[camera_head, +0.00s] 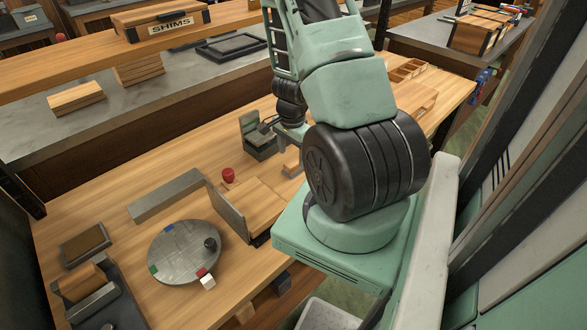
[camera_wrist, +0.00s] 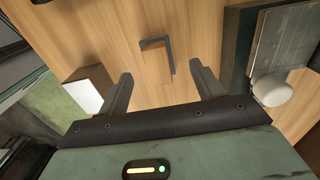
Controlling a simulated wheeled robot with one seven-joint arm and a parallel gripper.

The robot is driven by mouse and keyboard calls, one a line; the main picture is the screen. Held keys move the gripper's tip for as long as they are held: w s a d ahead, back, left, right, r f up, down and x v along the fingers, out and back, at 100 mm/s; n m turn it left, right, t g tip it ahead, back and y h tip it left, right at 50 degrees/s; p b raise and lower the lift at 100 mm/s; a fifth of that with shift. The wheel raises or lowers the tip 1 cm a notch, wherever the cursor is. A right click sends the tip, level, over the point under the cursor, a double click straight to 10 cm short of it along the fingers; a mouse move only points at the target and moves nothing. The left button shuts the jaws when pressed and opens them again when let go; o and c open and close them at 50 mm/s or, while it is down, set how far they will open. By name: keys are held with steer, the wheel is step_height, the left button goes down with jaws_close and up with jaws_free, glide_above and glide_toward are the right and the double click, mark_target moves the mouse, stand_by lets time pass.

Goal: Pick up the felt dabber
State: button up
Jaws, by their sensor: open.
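My gripper (camera_wrist: 162,80) is open and empty in the wrist view, its two dark fingers spread over the wooden bench. Beyond the fingertips lies a small wooden piece with a dark L-shaped edge (camera_wrist: 157,62). A pale rounded piece (camera_wrist: 272,92) sits right of the fingers, beside a dark grey device. A block with a white face (camera_wrist: 88,92) is left of them. I cannot tell for sure which piece is the felt dabber. In the head view my arm hides part of the gripper area, near the dark grey device (camera_head: 258,137).
A red knob-like piece (camera_head: 228,175) stands by an upright board (camera_head: 227,213). A round grey plate (camera_head: 184,252) carries small coloured pieces. A long grey bar (camera_head: 166,195) lies behind it. Bare bench shows left of the dark device.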

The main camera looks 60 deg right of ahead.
mark_target(294, 162)
steer(key=f, duration=0.4)
steer(key=shift+s+d+f, duration=0.1)
steer(key=shift+s+f, duration=0.1)
steer(key=shift+f, duration=0.05)
steer(key=c, duration=1.1)
step_height(294, 162, up, 10)
steer(key=shift+p, duration=0.85)
